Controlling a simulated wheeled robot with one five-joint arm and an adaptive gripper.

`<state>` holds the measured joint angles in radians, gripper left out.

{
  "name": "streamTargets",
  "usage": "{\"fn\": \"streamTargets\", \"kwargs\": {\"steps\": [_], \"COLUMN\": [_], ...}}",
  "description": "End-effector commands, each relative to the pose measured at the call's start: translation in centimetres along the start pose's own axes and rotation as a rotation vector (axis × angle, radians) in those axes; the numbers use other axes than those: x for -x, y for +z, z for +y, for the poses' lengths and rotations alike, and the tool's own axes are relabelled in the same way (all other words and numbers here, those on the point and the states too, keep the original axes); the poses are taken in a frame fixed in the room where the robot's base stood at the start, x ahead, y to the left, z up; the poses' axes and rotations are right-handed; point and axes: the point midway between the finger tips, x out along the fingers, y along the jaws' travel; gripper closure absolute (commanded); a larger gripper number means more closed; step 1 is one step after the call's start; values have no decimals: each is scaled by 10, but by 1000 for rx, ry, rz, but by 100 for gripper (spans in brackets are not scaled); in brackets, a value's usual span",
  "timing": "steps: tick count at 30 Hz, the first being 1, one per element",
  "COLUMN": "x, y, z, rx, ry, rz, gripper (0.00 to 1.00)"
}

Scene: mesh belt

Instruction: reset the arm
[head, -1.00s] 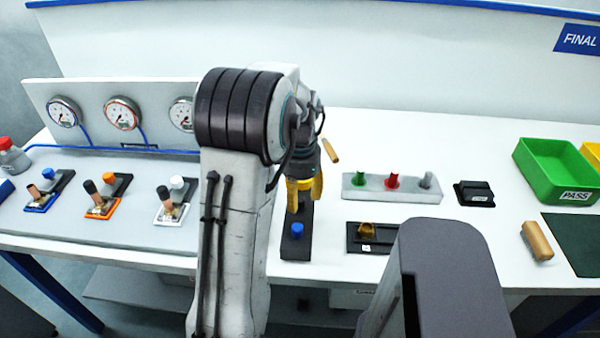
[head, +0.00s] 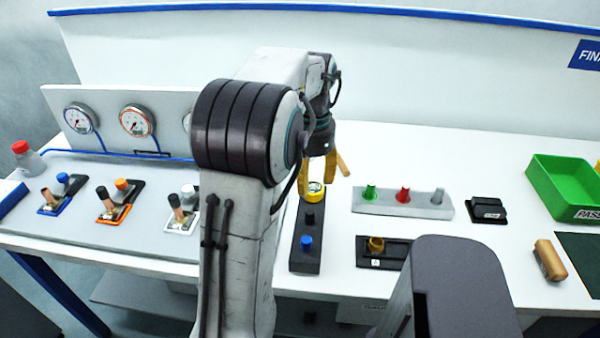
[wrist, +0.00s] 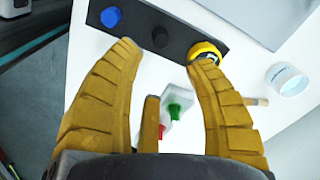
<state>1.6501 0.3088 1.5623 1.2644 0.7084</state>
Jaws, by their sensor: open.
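My gripper (head: 318,172) has yellow fingers and hangs above the far end of a black block (head: 306,258) on the white table. The block carries a blue knob (wrist: 111,17), a black knob in the middle and a yellow-ringed piece (wrist: 204,52) at the other end. The right fingertip overlaps the yellow piece in the wrist view; I cannot tell whether they touch.
A grey strip with green, red and grey pegs (head: 403,200) stands right of the gripper. Gauges (head: 137,121) and valves stand left.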

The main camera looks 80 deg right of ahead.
Motion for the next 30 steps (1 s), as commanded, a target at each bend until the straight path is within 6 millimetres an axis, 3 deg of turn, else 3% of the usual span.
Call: {"fn": "streamTargets", "kwargs": {"steps": [15,23,26,30], "x": [0,0,-11,-42], "y": [0,-10,-10,6], "z": [0,-8,-9,5], "rx": [11,209,331,476], "ry": [0,-31,-34,-8], "rz": [1,45,56,16], "gripper": [52,52,52,52]}}
